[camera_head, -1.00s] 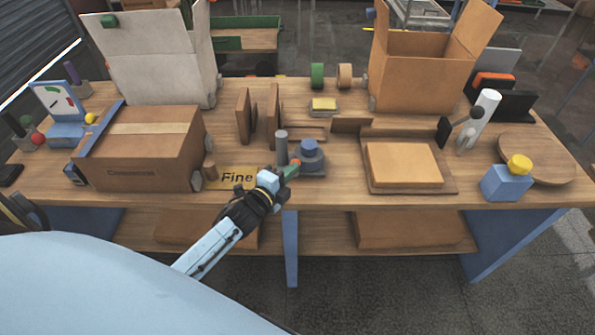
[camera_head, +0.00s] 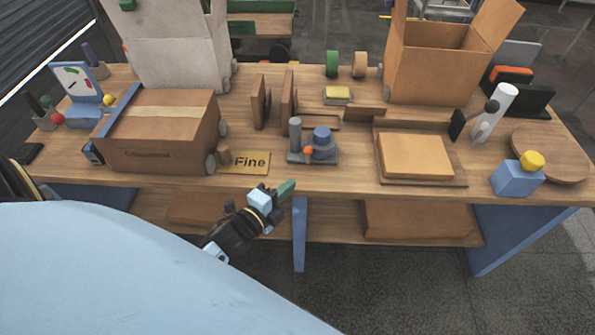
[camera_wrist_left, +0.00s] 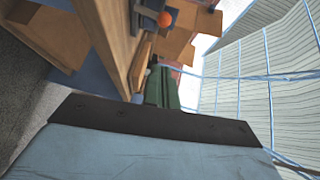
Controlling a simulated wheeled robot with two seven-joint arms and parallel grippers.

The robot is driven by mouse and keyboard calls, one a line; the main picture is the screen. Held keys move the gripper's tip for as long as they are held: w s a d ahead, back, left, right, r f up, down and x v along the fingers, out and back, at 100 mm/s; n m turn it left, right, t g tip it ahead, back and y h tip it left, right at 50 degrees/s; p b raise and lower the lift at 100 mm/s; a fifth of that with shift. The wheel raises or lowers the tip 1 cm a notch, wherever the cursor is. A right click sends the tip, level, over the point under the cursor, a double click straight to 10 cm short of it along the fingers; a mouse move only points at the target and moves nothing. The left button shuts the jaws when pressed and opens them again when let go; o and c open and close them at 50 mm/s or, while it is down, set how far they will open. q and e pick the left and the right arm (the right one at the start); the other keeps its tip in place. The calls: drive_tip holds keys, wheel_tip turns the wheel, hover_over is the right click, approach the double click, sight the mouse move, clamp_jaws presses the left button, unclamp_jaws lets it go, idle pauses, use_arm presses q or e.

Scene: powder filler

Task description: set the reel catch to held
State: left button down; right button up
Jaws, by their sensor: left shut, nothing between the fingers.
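A small device with a grey base (camera_head: 298,159), a grey upright post (camera_head: 295,132), a blue round knob (camera_head: 322,136) and an orange ball (camera_head: 308,151) stands near the table's front edge; it looks like the reel catch, but I cannot be sure. The orange ball also shows at the top of the left wrist view (camera_wrist_left: 165,18). My left gripper (camera_head: 286,188), with green fingers, is shut and empty. It is in front of the table edge, nearer me than the device and apart from it. My right gripper is not in view.
A yellow "Fine" plate (camera_head: 246,162) lies left of the device. A closed cardboard box (camera_head: 160,140) stands further left. A board with a tan block (camera_head: 415,156) lies to the right. Brown upright panels (camera_head: 287,100) stand behind. The front strip of tabletop is mostly clear.

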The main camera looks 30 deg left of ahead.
use_arm(q)
drive_tip(key=s, duration=0.2)
use_arm(e)
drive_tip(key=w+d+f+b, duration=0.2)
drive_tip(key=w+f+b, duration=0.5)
drive_tip(key=b, duration=0.4)
use_arm(q)
drive_tip(key=n+t+y+b, duration=0.4)
drive_tip(key=n+y+b, duration=0.45)
drive_tip(key=n, duration=1.25)
approach(308, 150)
drive_tip(key=x, duration=0.2)
drive_tip(key=f+b+x, duration=0.1)
drive_tip(key=x, duration=0.2)
drive_tip(key=shift+w+a+b, duration=0.2)
drive_tip(key=shift+b, duration=0.1)
drive_tip(key=shift+w+a+r, duration=0.1)
drive_tip(key=shift+w, duration=0.3)
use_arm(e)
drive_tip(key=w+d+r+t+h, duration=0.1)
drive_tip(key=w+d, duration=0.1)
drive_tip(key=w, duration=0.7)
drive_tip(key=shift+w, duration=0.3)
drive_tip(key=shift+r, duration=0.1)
